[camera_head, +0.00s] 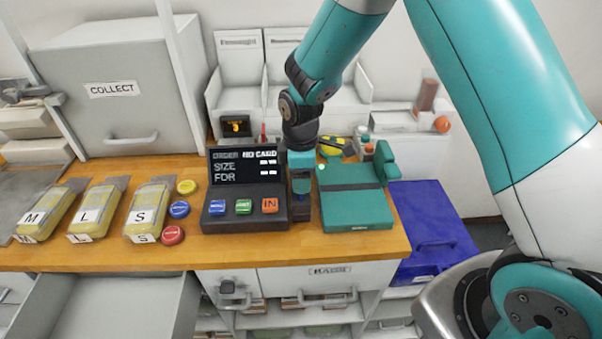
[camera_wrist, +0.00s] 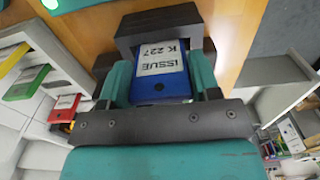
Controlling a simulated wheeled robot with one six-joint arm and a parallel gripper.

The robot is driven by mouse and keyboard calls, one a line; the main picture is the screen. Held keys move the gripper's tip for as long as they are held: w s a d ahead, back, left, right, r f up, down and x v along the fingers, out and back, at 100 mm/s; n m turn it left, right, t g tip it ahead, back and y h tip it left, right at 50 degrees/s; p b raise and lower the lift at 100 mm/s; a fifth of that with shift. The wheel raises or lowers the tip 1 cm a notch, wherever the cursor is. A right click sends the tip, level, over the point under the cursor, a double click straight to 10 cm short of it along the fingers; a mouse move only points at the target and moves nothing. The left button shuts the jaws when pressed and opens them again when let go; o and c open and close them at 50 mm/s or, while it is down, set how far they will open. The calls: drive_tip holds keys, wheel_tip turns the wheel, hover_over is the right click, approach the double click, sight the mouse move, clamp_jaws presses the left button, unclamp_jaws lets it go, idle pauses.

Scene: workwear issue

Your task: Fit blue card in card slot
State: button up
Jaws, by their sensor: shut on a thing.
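My gripper (camera_head: 301,182) points down just right of the order terminal (camera_head: 245,217). In the wrist view its teal fingers (camera_wrist: 160,88) are shut on the blue card (camera_wrist: 160,85), which bears a white label reading "ISSUE K 227". A dark grey block (camera_wrist: 158,20), seemingly the card slot, frames the card's far end and sides. The same dark block (camera_head: 301,212) shows under my gripper in the head view. I cannot tell how deep the card sits in it. The terminal's screen (camera_head: 246,165) reads "NO CARD".
A teal flat device (camera_head: 355,207) stands close to the right of my gripper. Labelled yellow packs (camera_head: 92,212) and coloured round pieces (camera_head: 179,209) lie to the left on the wooden counter (camera_head: 120,257). A blue crate (camera_head: 430,225) is at the right.

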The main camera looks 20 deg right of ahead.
drive_tip(key=shift+f, duration=0.5)
idle(0.4)
drive_tip(key=o, duration=1)
drive_tip(key=shift+r+p, duration=3.25)
drive_tip(key=shift+r, duration=1.35)
